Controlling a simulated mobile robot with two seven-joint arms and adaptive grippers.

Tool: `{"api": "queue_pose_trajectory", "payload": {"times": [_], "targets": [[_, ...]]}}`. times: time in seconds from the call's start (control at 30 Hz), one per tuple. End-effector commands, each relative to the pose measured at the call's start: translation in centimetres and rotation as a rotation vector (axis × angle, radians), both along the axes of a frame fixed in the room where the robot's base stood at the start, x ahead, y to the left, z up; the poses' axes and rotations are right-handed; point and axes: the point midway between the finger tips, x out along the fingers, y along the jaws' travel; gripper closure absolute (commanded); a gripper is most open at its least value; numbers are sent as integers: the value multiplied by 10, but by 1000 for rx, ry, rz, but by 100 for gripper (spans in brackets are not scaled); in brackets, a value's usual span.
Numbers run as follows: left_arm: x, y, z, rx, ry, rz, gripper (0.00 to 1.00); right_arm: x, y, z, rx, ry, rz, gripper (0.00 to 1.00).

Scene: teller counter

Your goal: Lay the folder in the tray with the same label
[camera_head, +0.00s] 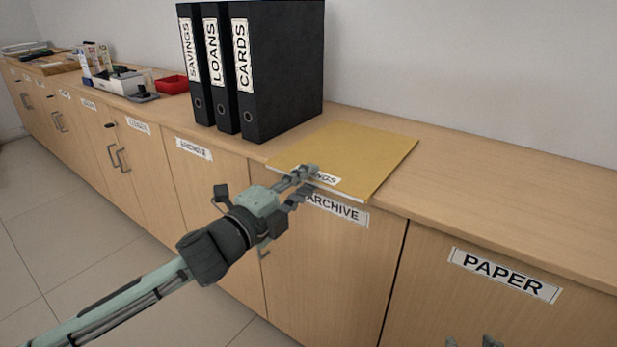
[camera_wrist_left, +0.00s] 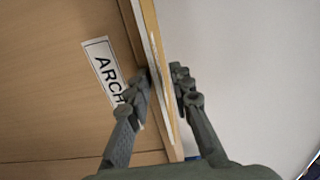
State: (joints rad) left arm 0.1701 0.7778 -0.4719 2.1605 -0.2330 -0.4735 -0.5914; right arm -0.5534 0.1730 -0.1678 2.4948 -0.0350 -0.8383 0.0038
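A yellow folder (camera_head: 350,155) lies flat on the counter, its front edge jutting slightly past the counter's edge. Its white label (camera_head: 325,180) reads "...NGS", with the start hidden by my left gripper (camera_head: 302,184). That gripper is at the folder's front edge, one finger above and one below. The left wrist view shows the folder's edge (camera_wrist_left: 158,75) between the fingers (camera_wrist_left: 163,80); whether they press on it is unclear. Only the tips of my right gripper (camera_head: 474,342) show at the bottom. I see no tray with a readable label.
A small red container (camera_head: 172,85) and stationery (camera_head: 115,80) are farther left. The cabinet fronts carry ARCHIVE (camera_head: 338,207) and PAPER (camera_head: 505,274) labels. The counter at right is clear.

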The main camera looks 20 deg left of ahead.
Motion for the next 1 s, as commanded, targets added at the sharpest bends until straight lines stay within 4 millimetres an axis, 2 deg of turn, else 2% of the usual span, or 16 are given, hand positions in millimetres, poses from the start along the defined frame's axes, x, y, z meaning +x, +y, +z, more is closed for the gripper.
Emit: {"api": "queue_pose_trajectory", "payload": {"times": [0.23, 0.57, 1.0], "targets": [[0, 0, 0, 0, 0, 0, 79, 0, 0, -1, -1, 2, -1, 60], [0, 0, 0, 0, 0, 0, 100, 0, 0, 0, -1, 1, -1, 60], [0, 0, 1, 0, -2, -1, 100, 0, 0, 0, 0, 1, 0, 60]]}}
